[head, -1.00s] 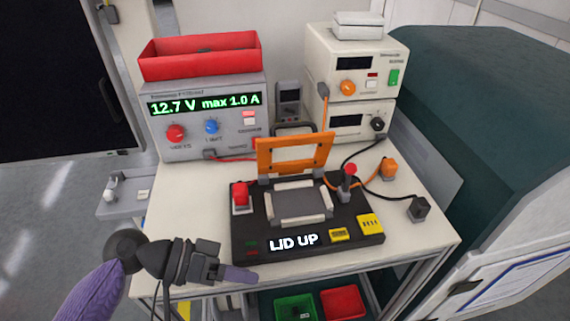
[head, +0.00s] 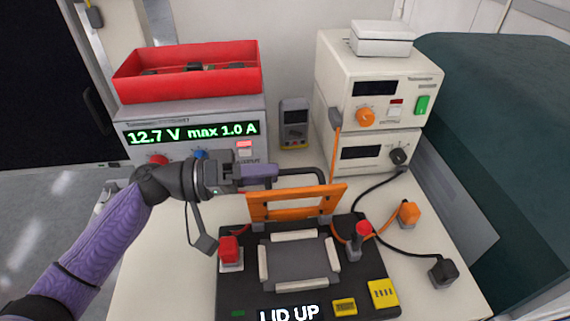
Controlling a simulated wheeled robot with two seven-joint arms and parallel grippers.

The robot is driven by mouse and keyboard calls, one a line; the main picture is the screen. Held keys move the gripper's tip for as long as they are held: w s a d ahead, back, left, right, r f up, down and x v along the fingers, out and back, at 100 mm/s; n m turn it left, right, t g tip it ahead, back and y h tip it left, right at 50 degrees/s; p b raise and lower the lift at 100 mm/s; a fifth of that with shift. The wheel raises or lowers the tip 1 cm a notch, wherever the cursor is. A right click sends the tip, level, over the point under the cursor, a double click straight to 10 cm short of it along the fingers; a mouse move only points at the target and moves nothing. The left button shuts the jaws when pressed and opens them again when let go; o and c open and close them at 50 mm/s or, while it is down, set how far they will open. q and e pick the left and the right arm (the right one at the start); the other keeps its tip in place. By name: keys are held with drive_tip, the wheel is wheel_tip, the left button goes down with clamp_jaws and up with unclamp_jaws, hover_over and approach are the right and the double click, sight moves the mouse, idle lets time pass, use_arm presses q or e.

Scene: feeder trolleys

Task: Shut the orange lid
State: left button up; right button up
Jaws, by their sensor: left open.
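The orange lid (head: 296,203) stands raised at the back of the black test fixture (head: 232,270). It is a flat frame with a slot, and a dark bar handle shows behind it. The fixture's display (head: 289,313) reads "LID UP" and is partly cut off by the lower picture edge. My left gripper (head: 262,172) is open and empty. In the picture it is just above the lid's upper left corner; I cannot tell whether it touches. My right gripper is not in view.
A power supply (head: 190,114) with a red bin (head: 190,80) on top stands behind my left arm. Two stacked instruments (head: 378,118) stand at the back right. A red button (head: 229,247), a red-topped lever (head: 362,230) and an orange plug (head: 409,212) are near the lid.

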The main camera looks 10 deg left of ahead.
sight(284, 171)
use_arm(q)
drive_tip(key=shift+x, duration=1.65)
clamp_jaws()
drive_tip(key=shift+s+f, duration=0.1)
